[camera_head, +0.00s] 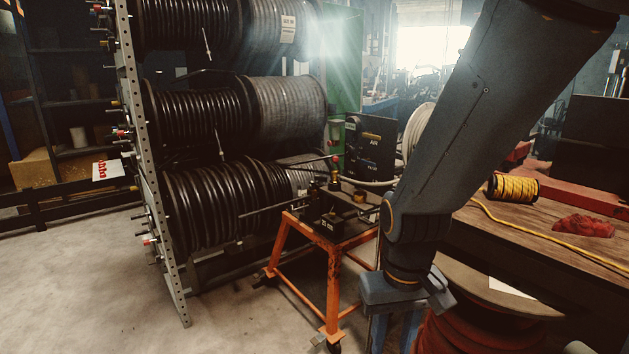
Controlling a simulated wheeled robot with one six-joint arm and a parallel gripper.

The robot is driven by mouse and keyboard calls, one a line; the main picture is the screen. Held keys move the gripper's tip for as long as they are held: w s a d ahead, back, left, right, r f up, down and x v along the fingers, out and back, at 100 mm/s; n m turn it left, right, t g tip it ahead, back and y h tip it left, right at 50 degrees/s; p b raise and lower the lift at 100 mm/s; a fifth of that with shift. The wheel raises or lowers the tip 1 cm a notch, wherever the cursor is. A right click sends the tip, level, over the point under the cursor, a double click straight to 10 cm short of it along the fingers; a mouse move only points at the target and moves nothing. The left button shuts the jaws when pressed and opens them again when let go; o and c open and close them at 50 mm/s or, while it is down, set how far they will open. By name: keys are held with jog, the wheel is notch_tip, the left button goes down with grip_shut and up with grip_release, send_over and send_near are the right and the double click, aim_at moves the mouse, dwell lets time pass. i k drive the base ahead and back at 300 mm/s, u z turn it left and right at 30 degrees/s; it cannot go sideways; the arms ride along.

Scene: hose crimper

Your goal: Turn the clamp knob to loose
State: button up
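A dark hose crimper (338,208) sits on an orange wheeled stand (333,290) in the middle of the view. A lever with a red tip (336,159) and small dark fittings stand up from its top. A brass-coloured round part (359,197) shows at its right side. I cannot tell which part is the clamp knob, or how it is turned. My gripper (394,335) points down at the bottom edge, right of the stand and nearer to me. Its two blue fingers look apart with nothing between them; their tips are at or past the frame edge.
A rack of hose reels (205,205) stands behind and left of the crimper. A wooden workbench (535,245) is at right, with a yellow cord spool (513,188) and red items. A red hose reel (480,330) is below the bench. The floor at left is clear.

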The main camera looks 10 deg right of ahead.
aim_at(320, 179)
jog(key=u, duration=1.2)
jog(key=i, duration=2.95)
jog(key=z, duration=3.3)
jog(key=i, duration=0.55)
jog(key=z, duration=0.05)
